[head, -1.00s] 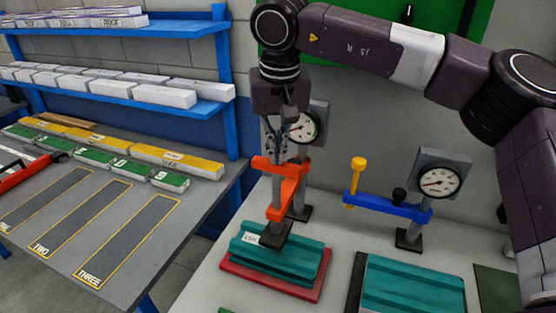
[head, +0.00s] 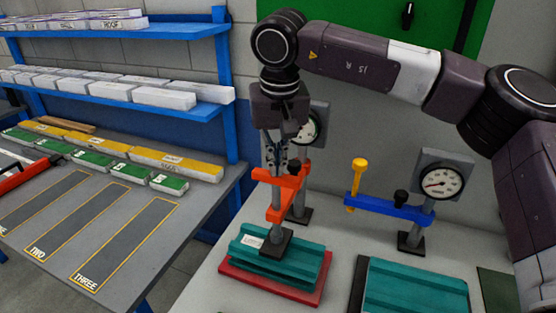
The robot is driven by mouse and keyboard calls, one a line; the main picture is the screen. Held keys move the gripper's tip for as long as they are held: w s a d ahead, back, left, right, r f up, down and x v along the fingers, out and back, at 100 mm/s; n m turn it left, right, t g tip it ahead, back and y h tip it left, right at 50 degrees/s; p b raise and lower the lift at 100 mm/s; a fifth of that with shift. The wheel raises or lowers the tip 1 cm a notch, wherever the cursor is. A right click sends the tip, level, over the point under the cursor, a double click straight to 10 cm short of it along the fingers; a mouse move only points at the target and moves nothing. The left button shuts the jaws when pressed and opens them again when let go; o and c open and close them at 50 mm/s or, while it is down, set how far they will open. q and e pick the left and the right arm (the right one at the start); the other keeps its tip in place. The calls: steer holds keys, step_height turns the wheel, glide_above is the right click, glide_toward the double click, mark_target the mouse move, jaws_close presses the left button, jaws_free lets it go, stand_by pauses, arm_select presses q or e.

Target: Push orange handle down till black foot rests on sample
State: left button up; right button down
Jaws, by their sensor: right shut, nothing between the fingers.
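The orange handle (head: 285,198) sits on the left press, above the teal ribbed sample (head: 298,258). A grey rod runs down from it to the black foot (head: 275,242), which is at the sample's top face and appears to touch it. The sample lies on a red base (head: 240,278) and carries a small white label. My right gripper (head: 274,166) points down, shut and empty, with its fingertips at the top of the orange handle. A dial gauge (head: 311,125) behind is partly hidden by the gripper. My left gripper is not in view.
To the right stands a second press with a blue arm (head: 385,207), yellow pin (head: 358,172) and dial (head: 440,182), near another teal sample (head: 415,288). At left, a grey table (head: 145,205) holds green and yellow blocks, below blue shelves (head: 130,105) of white blocks.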

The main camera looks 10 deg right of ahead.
steer(key=shift+s+b+x, duration=0.25)
steer(key=shift+b+x, duration=0.35)
steer(key=shift+x, duration=0.5)
steer(key=shift+s+r, duration=0.1)
steer(key=p+v, duration=0.2)
steer(key=v, duration=0.1)
steer(key=w+p+v, duration=0.1)
steer(key=p+v, duration=0.2)
steer(key=shift+w+r, duration=0.1)
steer(key=shift+w, duration=0.15)
stand_by(0.4)
